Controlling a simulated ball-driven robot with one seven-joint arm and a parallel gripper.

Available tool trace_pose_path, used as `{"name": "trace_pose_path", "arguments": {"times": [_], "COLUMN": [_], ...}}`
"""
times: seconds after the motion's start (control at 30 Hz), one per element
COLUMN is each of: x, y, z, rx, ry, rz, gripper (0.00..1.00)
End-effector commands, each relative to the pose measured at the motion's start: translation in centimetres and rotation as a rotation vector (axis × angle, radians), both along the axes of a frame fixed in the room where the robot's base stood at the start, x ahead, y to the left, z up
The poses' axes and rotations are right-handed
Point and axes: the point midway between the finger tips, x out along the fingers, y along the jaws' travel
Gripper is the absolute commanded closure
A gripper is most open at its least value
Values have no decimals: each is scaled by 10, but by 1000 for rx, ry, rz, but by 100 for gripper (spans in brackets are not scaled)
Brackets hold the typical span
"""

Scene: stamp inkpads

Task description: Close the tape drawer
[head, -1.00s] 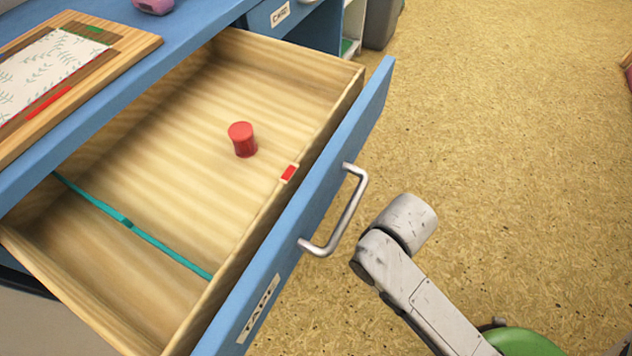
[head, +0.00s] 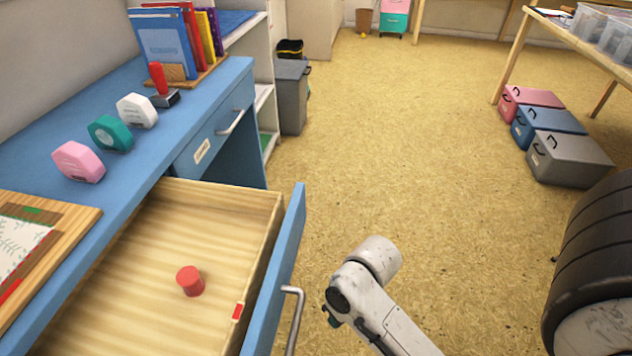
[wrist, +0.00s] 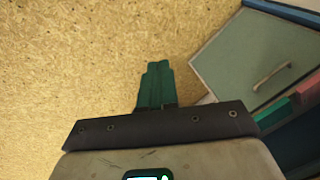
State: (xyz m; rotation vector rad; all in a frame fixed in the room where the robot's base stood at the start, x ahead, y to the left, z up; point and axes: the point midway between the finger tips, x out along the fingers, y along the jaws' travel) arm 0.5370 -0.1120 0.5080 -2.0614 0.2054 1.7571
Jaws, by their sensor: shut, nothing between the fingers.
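The tape drawer (head: 165,300) stands pulled out from the blue desk in the head view, with its pale wooden inside showing. Its blue front (head: 285,255) carries a metal handle (head: 293,318), cut off by the lower picture edge. My arm is to the right of the drawer front, apart from the handle in the picture. In the wrist view my gripper (wrist: 157,68) has its green fingers together, empty, over the floor.
Pink (head: 78,162), teal (head: 110,133) and white (head: 137,111) tape dispensers stand on the desk (head: 215,85). Another drawer (head: 215,135) is shut. Grey (head: 567,158), blue and pink boxes lie at right. Open floor (head: 430,160) lies between. The wrist view shows a grey-green handled panel (wrist: 255,55).

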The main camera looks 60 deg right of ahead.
Motion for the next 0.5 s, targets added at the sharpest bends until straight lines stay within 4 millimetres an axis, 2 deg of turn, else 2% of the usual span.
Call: {"name": "trace_pose_path", "arguments": {"times": [0.03,0.27,0.5], "x": [0,1,-2], "y": [-7,-34,-66], "z": [29,95,169], "rx": [27,161,293], "ry": [-13,-89,-194], "rz": [-53,-274,-501], "gripper": [100,100,100]}}
